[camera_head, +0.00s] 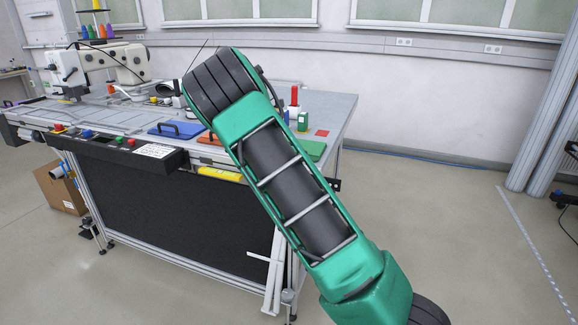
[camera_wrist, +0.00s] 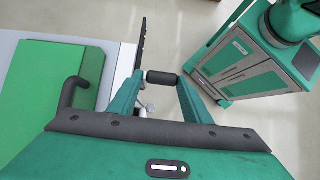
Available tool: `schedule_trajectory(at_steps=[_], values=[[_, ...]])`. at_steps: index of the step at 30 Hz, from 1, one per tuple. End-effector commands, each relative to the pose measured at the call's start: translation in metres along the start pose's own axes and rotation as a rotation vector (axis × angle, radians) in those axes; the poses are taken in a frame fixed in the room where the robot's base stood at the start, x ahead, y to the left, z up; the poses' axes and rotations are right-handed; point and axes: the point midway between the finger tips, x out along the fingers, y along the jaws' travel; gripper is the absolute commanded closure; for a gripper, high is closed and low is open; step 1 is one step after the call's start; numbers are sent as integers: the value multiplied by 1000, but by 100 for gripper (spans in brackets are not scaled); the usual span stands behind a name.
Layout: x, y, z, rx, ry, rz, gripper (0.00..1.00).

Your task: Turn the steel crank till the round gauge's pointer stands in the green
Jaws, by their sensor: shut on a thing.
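My gripper (camera_wrist: 163,79) is shut on a short black cylindrical grip (camera_wrist: 162,77) in the wrist view, which looks like the crank's handle. It sits just off the table's edge. A thin dark plate (camera_wrist: 141,45) stands edge-on beside it, and a small silvery part (camera_wrist: 148,108) shows below. I cannot make out the crank's steel arm. In the head view my green arm hides the gripper and the handle; a small dark piece (camera_head: 334,185) shows at the table's right corner. I see no round gauge or pointer in either view.
The worktable (camera_head: 345,103) carries a blue board (camera_head: 178,130), a green board (camera_head: 314,150) and a sewing machine (camera_head: 115,62). The green board (camera_wrist: 45,95), with a black handle, lies close left of my gripper in the wrist view.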

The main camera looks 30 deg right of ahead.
Motion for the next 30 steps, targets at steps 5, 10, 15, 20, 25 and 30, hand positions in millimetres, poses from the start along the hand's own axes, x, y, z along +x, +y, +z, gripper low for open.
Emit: schedule_trajectory(at_steps=[5, 10, 15, 20, 25, 30], values=[[2, -6, -4, -13, -6, -9, 42], [1, -4, -2, -8, -4, -7, 42], [-4, -2, -2, -5, -2, -4, 42], [-25, -1, -2, -5, -2, -3, 42], [-59, 0, -3, -6, -2, -3, 42], [-86, -1, -4, -7, -2, -6, 42]])
